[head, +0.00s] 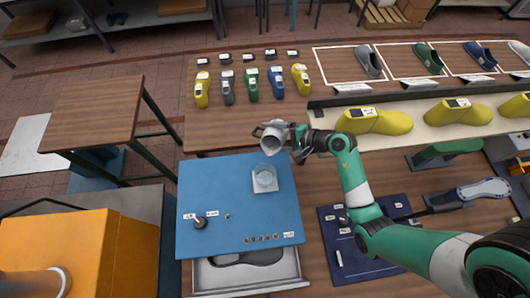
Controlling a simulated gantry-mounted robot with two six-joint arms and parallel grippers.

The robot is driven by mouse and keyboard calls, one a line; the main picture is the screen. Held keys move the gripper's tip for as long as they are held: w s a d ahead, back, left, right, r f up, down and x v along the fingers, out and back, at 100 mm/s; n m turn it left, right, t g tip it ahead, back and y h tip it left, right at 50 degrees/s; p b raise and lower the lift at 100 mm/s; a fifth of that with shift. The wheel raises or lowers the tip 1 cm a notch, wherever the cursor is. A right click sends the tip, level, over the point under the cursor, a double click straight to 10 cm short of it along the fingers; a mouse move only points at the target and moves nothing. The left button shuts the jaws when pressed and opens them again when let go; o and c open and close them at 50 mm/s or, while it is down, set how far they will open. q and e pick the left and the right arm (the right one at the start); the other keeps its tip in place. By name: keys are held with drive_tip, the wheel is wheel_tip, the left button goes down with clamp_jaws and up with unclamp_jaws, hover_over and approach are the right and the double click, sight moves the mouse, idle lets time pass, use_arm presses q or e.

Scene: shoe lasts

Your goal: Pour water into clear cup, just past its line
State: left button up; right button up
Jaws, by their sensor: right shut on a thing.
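My right gripper (294,138) is shut on a light grey jug (272,141). It holds the jug tilted above the back edge of the blue-topped cabinet (215,175), with the jug's open mouth towards the clear cup. The clear cup (265,179) stands upright on a white square pad (270,189) on the blue top, just in front of and below the jug. The cup looks pale inside; its line and any water level are too small to tell. No stream of water can be made out. My left gripper is not in view.
A small dark knob-like thing (200,222) stands at the left of the blue top, with small labelled pieces near its front edge. An open drawer (247,272) juts out below. Several coloured shoe lasts stand behind. A dark blue mat (345,262) lies to the right.

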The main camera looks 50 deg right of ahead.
drive_tip(key=shift+a+r+m+y+p, duration=0.1)
drive_tip(key=shift+r+m+y+p, duration=0.5)
drive_tip(key=shift+p, duration=0.25)
drive_tip(key=shift+g, duration=0.3)
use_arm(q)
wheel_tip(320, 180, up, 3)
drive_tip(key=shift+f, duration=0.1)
use_arm(e)
drive_tip(key=shift+a+f, duration=0.1)
drive_tip(key=shift+f+y, duration=0.1)
drive_tip(key=shift+y, duration=0.2)
idle(0.3)
